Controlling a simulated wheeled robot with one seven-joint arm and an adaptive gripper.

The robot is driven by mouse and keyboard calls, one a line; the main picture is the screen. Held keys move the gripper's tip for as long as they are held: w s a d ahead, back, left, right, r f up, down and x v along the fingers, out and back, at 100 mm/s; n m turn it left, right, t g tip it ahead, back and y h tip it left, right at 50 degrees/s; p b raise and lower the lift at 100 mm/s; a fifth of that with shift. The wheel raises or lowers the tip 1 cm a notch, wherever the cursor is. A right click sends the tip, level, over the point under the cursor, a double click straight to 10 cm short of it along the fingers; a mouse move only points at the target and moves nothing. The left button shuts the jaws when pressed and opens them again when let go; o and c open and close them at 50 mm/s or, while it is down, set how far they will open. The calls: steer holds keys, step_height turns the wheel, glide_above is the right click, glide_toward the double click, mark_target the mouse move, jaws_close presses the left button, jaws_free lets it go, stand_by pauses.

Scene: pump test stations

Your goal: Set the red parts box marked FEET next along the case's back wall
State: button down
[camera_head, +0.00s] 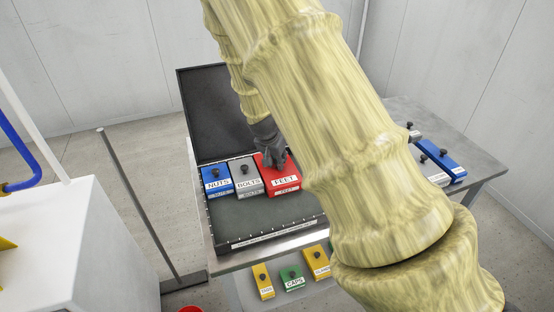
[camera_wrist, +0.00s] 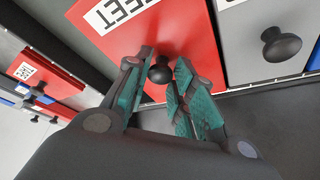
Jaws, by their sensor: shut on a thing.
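The red parts box marked FEET (camera_head: 284,187) is in the open black case, beside the grey BOLTS box (camera_head: 246,177) and near the back wall. The blue NUTS box (camera_head: 216,181) stands left of BOLTS. My gripper (camera_head: 276,163) is over the FEET box. In the wrist view my gripper (camera_wrist: 160,75) is shut on the black knob of the FEET box (camera_wrist: 188,32). The grey box (camera_wrist: 262,25) lies close beside it there. I cannot tell whether the FEET box rests on the case floor. My arm hides the case's right part.
The case lid (camera_head: 222,108) stands open at the back. Blue boxes (camera_head: 441,160) lie on the table (camera_head: 484,166) at right. A lower shelf holds several small boxes, including a green CAPS box (camera_head: 292,279). The case's front floor (camera_head: 250,218) is clear. A white cabinet (camera_head: 75,250) stands left.

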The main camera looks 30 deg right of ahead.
steer(key=shift+f, duration=0.3)
stand_by(0.5)
stand_by(0.3)
steer(key=c, duration=1.1)
jaws_free()
steer(key=shift+r, duration=0.15)
steer(key=v, duration=1.1)
steer(key=shift+s+a+r, duration=0.1)
steer(key=shift+r, duration=0.2)
